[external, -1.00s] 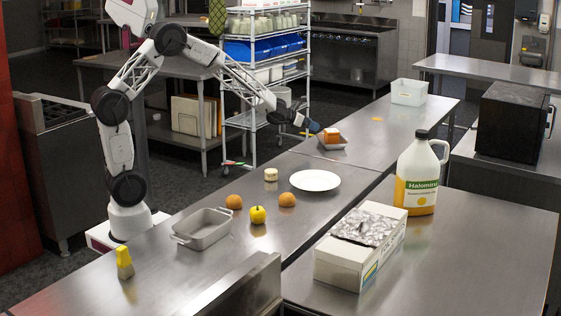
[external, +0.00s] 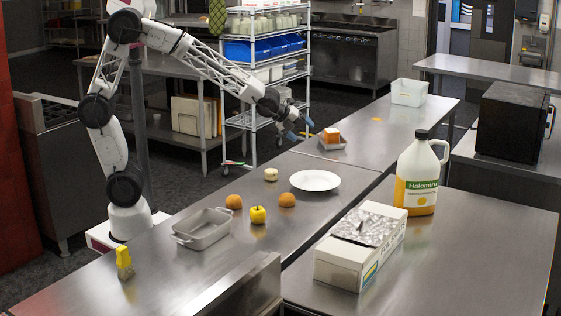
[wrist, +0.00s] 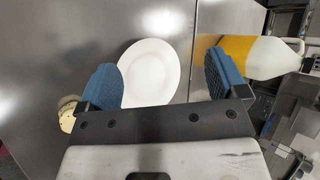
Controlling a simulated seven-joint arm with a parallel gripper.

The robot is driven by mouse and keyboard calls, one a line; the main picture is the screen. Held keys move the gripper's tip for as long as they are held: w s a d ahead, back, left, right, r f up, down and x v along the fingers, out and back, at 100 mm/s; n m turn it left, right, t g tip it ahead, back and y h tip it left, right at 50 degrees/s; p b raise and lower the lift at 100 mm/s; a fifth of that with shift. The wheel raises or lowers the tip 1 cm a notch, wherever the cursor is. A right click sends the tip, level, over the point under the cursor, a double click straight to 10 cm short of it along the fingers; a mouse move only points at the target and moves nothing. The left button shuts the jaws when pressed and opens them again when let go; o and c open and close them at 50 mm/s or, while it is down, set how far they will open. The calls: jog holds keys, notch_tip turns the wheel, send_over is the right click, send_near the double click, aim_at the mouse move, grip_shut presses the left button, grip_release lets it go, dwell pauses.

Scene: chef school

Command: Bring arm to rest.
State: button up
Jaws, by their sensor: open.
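My arm reaches from its base at the left out over the steel counter. My gripper (external: 300,128) is raised above the counter, near the orange block in a small grey tray (external: 332,144). In the wrist view its two blue fingers (wrist: 165,85) are wide apart with nothing between them held. The white plate (wrist: 152,70) shows beyond and below the fingers. In the external view the plate (external: 315,181) lies on the counter, apart from my gripper.
On the counter are a grey baking dish (external: 203,228), a yellow pepper (external: 258,215), two round orange-brown items (external: 287,200), a cream-coloured cylinder (external: 271,174) and a yellow brush-like item (external: 124,262). A jug (external: 418,175) and foil box (external: 357,255) stand on the right counter.

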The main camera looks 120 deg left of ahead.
jog(key=s+d+r+n+h, duration=0.1)
jog(key=s+d+n, duration=0.1)
jog(key=d, duration=0.8)
jog(key=s+d+r+n+g+h, duration=0.1)
jog(key=s+d+r+n, duration=0.15)
jog(key=d, duration=0.75)
jog(key=s+d+r+n+h, duration=0.1)
jog(key=s+d+n+h, duration=0.15)
jog(key=d, duration=0.65)
jog(key=s+d+f+n+g+h, duration=0.2)
jog(key=s+d+n, duration=0.4)
jog(key=s+d, duration=1.1)
jog(key=shift+s+d+g, duration=0.3)
jog(key=shift+d+g, duration=0.3)
jog(key=shift+d, duration=0.45)
